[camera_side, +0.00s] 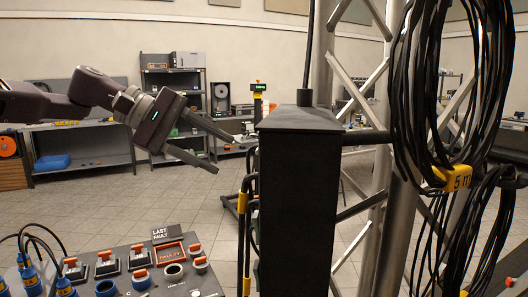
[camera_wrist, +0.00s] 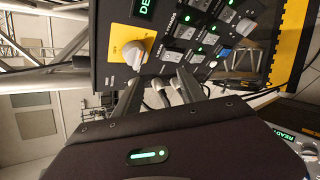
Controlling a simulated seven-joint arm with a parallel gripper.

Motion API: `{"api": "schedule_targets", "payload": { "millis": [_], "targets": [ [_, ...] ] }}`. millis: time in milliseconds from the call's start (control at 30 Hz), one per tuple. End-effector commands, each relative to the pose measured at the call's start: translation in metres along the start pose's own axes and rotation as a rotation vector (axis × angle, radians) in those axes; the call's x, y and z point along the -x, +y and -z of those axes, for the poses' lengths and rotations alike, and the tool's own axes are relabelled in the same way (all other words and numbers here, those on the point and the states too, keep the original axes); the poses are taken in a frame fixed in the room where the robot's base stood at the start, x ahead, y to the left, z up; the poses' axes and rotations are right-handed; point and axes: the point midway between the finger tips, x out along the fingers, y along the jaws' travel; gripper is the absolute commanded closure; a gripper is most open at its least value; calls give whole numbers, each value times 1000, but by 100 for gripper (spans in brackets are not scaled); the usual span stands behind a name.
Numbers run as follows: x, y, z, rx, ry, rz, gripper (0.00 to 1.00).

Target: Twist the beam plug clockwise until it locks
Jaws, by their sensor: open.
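My gripper (camera_side: 226,155) is open and empty in the side view, its two dark fingers pointing right toward the tall black box (camera_side: 298,200). In the wrist view, my gripper (camera_wrist: 158,80) shows as two dark fingers close to the lower edge of a dark control panel (camera_wrist: 112,70). Grey plug-like ends with cables (camera_wrist: 158,88) show between and beside the fingers; I cannot tell whether one is the beam plug or whether the fingers touch them. The black box hides the panel's face in the side view.
The panel carries a yellow plate (camera_wrist: 112,40) with a white knob (camera_wrist: 134,54), and green-lit switches. Black cable coils (camera_side: 440,90) hang on the metal truss (camera_side: 358,90) at right. A button console (camera_side: 130,262) with blue plugs stands at lower left. Open floor lies behind.

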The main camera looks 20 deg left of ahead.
Motion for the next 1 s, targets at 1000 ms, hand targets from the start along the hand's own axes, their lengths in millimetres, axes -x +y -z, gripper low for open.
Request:
{"api": "schedule_targets", "payload": {
  "millis": [1000],
  "targets": [
    [-101,68,53,286,-176,-207,64]
  ]
}}
